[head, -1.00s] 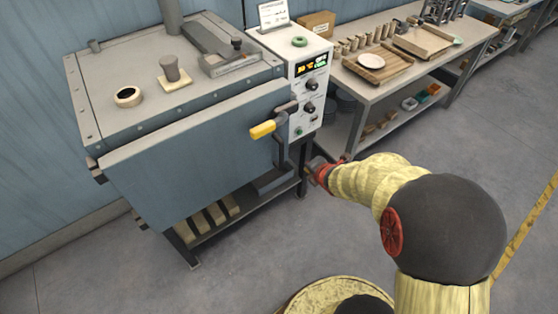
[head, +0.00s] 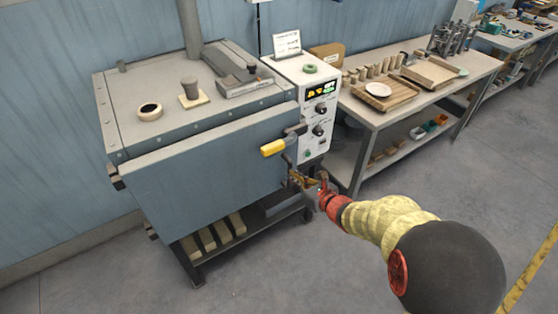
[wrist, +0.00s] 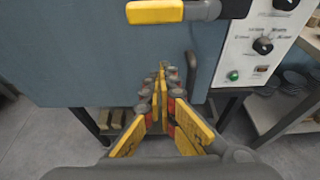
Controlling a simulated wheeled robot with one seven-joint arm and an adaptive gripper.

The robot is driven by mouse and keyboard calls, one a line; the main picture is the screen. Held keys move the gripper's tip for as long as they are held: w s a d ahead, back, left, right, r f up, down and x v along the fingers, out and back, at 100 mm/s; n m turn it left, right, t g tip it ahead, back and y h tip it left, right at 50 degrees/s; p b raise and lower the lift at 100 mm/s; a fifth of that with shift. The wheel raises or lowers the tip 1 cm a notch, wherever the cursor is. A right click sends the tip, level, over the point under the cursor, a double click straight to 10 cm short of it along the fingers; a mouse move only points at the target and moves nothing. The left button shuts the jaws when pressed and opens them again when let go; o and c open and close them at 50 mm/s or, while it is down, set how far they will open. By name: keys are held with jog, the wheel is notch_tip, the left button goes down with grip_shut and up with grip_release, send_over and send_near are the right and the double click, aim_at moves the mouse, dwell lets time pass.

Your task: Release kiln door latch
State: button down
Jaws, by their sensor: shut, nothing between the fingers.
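The kiln (head: 200,170) is a blue-grey box with its front door shut against the body. Its latch has a yellow handle (head: 273,148) at the door's right edge, on a dark arm. In the wrist view the yellow handle (wrist: 155,12) is at the top, beyond and above my fingers. My gripper (head: 297,178) is below the latch handle, near the door's lower right corner. In the wrist view my gripper (wrist: 161,75) is shut and empty, its fingertips together in front of the door. It appears apart from the handle.
The control panel (head: 316,110) with lit display stands right of the door. A workbench (head: 420,100) with trays and cups is to the right. Open floor (head: 290,265) lies in front of the kiln. A dark curved door pull (wrist: 191,75) is right of my fingertips.

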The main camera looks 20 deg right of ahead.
aim_at(278, 142)
jog(key=b+x, duration=0.2)
jog(key=x, duration=0.8)
jog(key=shift+r, duration=2)
